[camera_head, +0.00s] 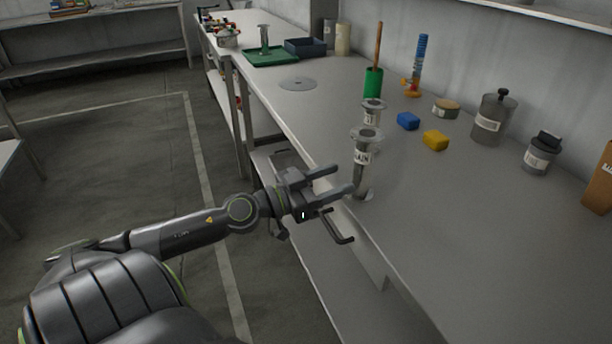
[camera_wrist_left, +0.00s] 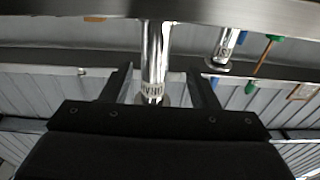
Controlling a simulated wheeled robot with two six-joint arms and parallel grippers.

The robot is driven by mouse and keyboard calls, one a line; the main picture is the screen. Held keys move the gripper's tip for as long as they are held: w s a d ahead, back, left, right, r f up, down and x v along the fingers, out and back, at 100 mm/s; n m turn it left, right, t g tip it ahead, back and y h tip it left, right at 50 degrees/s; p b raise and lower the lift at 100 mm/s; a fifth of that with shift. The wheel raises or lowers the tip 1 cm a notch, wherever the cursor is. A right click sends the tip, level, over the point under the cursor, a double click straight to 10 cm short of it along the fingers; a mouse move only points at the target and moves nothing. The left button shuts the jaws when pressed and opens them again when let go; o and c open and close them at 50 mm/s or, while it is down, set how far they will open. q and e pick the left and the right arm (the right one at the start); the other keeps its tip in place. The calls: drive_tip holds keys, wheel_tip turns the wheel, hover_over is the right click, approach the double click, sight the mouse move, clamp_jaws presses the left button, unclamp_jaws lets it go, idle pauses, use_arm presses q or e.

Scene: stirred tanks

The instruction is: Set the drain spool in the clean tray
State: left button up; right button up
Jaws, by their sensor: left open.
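The drain spool (camera_head: 363,158) is a metal flanged tube with a partly readable "AIN" label, upright near the bench's front edge. In the left wrist view the drain spool (camera_wrist_left: 153,60) appears upside down, between the lines of the fingers. My left gripper (camera_head: 344,180) is open and empty, its fingertips just left of the spool's lower part. A green tray (camera_head: 288,62) and a dark blue tray (camera_head: 308,48) lie at the bench's far end. I cannot read which is the clean tray. My right gripper is not in view.
A second labelled spool (camera_head: 371,116) stands just behind the drain spool. Another metal spool (camera_head: 264,40) stands in the green tray. A flat grey disc (camera_head: 297,84) lies before the trays.

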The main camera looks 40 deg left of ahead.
use_arm(q)
drive_tip(key=b, duration=0.2)
drive_tip(key=s+b, duration=0.1)
drive_tip(key=b, duration=0.1)
drive_tip(key=shift+s+f, duration=0.15)
drive_tip(key=shift+f, duration=0.2)
drive_tip(key=shift+r+p+v, duration=0.15)
drive_tip(key=shift+p+v, duration=0.25)
drive_tip(key=shift+v, duration=0.8)
drive_tip(key=shift+r+p+v, duration=0.1)
drive_tip(key=shift+p+v, duration=0.25)
drive_tip(key=shift+v, duration=0.85)
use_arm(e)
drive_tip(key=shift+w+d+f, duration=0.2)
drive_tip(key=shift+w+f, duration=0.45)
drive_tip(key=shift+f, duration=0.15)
